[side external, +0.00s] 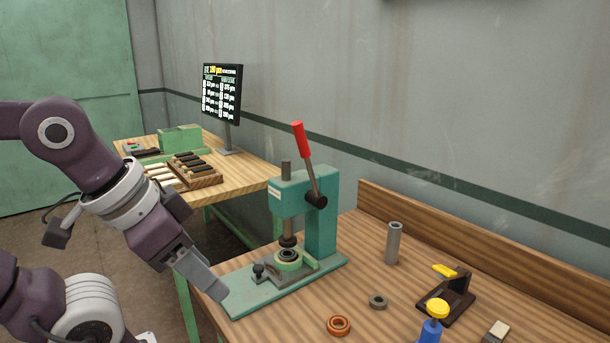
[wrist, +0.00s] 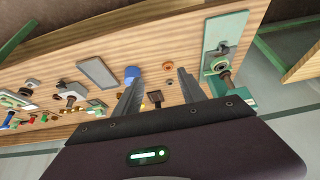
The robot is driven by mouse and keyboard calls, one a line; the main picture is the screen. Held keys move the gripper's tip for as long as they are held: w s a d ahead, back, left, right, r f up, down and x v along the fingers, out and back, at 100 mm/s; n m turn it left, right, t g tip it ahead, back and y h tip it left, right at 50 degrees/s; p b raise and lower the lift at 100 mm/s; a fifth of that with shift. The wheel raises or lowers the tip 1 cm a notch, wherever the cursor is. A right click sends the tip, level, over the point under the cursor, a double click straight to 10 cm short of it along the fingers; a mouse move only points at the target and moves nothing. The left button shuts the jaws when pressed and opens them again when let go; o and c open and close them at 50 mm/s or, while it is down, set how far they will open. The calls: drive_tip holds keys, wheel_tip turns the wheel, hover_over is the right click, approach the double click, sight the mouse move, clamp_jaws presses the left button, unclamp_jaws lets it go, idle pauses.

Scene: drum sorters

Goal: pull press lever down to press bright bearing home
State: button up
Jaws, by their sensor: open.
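The green press (side external: 320,215) stands on the wooden bench. Its lever (side external: 302,140) has a red grip and points up, leaning slightly left. The ram (side external: 288,240) hangs just above a pale green round housing (side external: 290,263) on the press base, with a metallic bearing (side external: 289,254) at its centre. How deep the bearing sits cannot be told. My gripper (side external: 217,292) is low at the left front of the press base, apart from the lever. In the wrist view my gripper (wrist: 160,76) has its fingers spread and empty. The press (wrist: 222,66) shows there at right.
An orange ring (side external: 338,325), a grey ring (side external: 378,301) and a grey tube (side external: 393,243) stand right of the press. A dark yellow-handled fixture (side external: 455,288) and a blue-and-yellow item (side external: 433,320) are farther right. A second bench (side external: 240,170) with a display (side external: 222,93) is behind.

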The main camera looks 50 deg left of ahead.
idle(0.3)
drive_tip(key=shift+w, duration=0.15)
drive_tip(key=shift+c, duration=0.6)
wheel_tip(320, 180, up, 9)
drive_tip(key=n+t+y, duration=0.3)
drive_tip(key=t, duration=0.9)
hover_over(310, 166)
drive_tip(key=w+a, duration=0.1)
drive_tip(key=shift+a+r, duration=0.15)
drive_tip(key=shift+r, duration=0.05)
clamp_jaws()
